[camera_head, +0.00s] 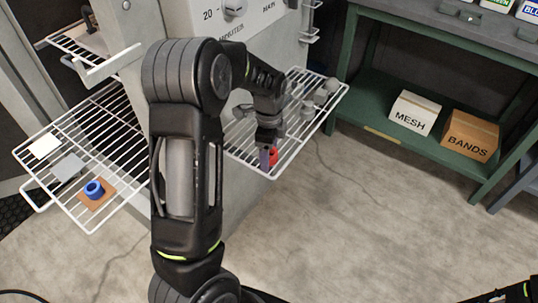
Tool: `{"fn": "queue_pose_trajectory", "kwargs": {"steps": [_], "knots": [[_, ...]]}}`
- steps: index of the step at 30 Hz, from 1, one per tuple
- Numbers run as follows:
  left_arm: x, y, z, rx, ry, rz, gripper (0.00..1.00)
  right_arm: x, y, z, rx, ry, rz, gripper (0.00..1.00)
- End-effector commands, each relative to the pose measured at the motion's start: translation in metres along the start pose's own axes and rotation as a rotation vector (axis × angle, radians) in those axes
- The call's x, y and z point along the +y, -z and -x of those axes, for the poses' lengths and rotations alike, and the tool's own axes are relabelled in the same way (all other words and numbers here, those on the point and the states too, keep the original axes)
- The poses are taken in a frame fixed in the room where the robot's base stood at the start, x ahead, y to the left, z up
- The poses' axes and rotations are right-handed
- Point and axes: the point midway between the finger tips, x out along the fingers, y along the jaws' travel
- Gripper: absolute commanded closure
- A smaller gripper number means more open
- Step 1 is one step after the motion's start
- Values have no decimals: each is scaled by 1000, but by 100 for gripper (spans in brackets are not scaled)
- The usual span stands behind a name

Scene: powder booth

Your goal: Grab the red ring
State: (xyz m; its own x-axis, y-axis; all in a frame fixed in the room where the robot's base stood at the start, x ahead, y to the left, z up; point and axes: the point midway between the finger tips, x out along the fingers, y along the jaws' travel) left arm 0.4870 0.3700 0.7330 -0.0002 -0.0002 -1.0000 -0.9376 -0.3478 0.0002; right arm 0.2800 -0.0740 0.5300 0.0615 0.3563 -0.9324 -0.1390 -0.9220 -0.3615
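The red ring (273,155) is on or just above the right white wire shelf, near its front corner, and is partly covered by my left gripper. My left gripper (267,154) points down at it, with a purplish finger at the ring's left side. The second finger is not clear, so I cannot tell whether it is open or shut on the ring. Part of my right arm (515,292) shows at the bottom right corner; its gripper is out of view.
Several small grey pieces (309,107) stand on the right wire shelf (250,162). The left wire shelf (62,133) holds a blue ring (94,189) on a brown square (97,201) and pale squares. Boxes marked MESH (413,113) and BANDS (470,135) sit on a green bench shelf.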

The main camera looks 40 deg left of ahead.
Motion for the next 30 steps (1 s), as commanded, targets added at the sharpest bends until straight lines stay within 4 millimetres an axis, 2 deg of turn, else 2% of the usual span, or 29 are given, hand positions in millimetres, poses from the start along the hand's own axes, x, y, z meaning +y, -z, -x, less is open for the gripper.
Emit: {"fn": "queue_pose_trajectory", "kwargs": {"steps": [12,30], "knots": [[0,0,0,0,0,0,28,0,0,0,0,0,0,64],[0,0,0,0,0,0,77,0,0,0,0,0,0,64]]}}
